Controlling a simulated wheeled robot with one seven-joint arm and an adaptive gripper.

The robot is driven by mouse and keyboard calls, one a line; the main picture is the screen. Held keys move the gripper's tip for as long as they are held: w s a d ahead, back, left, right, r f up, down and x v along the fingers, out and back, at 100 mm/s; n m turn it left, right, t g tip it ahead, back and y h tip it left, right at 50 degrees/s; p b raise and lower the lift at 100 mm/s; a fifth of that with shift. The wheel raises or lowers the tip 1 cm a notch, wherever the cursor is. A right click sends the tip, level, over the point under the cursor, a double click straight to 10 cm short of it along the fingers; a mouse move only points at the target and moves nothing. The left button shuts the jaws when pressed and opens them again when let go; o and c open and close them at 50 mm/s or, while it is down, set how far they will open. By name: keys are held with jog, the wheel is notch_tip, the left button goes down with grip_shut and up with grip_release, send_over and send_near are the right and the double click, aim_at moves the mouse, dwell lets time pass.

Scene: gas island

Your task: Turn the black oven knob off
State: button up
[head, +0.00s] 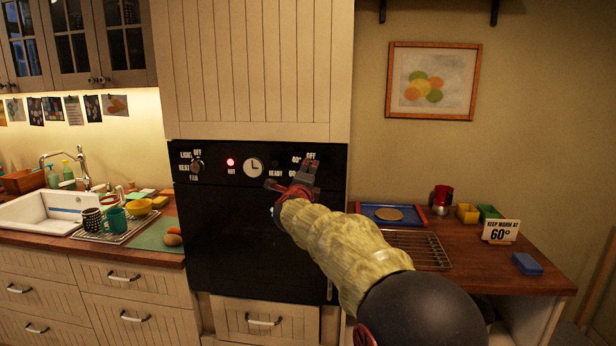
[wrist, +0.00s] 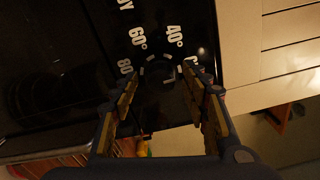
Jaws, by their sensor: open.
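The black oven (head: 258,235) is built into the cream cabinet, with its control panel along the top. The black oven knob (wrist: 161,72) shows in the wrist view as a dark round shape ringed by pale marks, with 40°, 60° and part of 80 printed around it. Its pointer direction is too dark to tell.
Another knob (head: 197,166) sits at the panel's left, beside a lit red lamp (head: 230,162) and a clock (head: 253,168). A wooden counter (head: 475,268) at right holds a blue tray (head: 378,222), a wire rack (head: 432,250) and a "KEEP WARM AT 60°" sign (head: 500,231).

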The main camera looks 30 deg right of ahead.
jog(key=v, duration=1.2)
dwell(0.3)
